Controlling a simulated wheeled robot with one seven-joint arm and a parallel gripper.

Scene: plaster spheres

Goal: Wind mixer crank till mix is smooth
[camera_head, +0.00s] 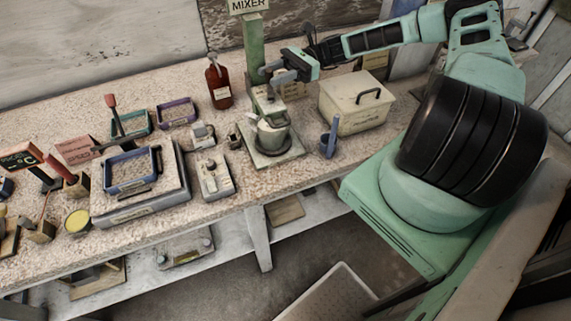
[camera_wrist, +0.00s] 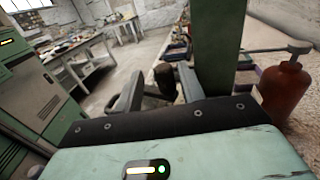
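The mixer stands on the bench, with a green post (camera_head: 256,45), a "MIXER" sign (camera_head: 248,5) and a metal pot (camera_head: 272,134) on its base plate (camera_head: 290,151). My gripper (camera_head: 267,75) is beside the post, above the pot. In the wrist view its two fingers (camera_wrist: 160,84) are apart, and a dark brown knob (camera_wrist: 163,74), seemingly the crank handle, shows between them. A gap shows between the left finger and the knob; contact on the right is unclear. The post (camera_wrist: 217,50) rises just right of the fingers. The mix inside the pot cannot be made out.
A red-brown bottle (camera_head: 219,84) stands left of the post and shows close in the wrist view (camera_wrist: 284,92). A cream lidded box (camera_head: 350,105) and a blue holder (camera_head: 329,140) are to the right. A scale (camera_head: 140,190) and trays crowd the left bench.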

